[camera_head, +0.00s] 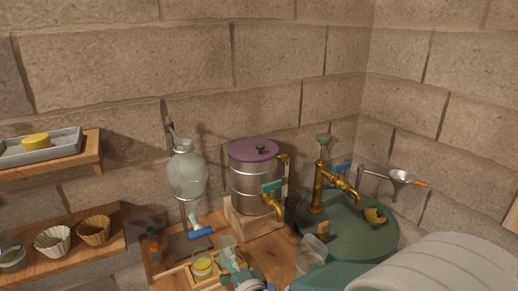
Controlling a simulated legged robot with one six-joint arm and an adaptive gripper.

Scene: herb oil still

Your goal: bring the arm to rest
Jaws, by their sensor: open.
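My gripper (233,262) is at the bottom centre, low over the front of the wooden bench (160,262). It is open, and I see nothing held in it. It is small and partly cut off by the lower edge, so its fingertips are hard to make out. It is close to a small glass of yellow liquid (204,268) on a wooden tray; I cannot tell whether they touch. My pale grey arm fills the lower right corner, in front of the green basin (372,243).
A glass separating flask (187,176) with a blue tap stands behind. A steel still with a purple lid (253,151) stands on a wooden block. A clear beaker (311,254) is right of the gripper. A brass tap (320,187) rises by the basin. Shelves are at left.

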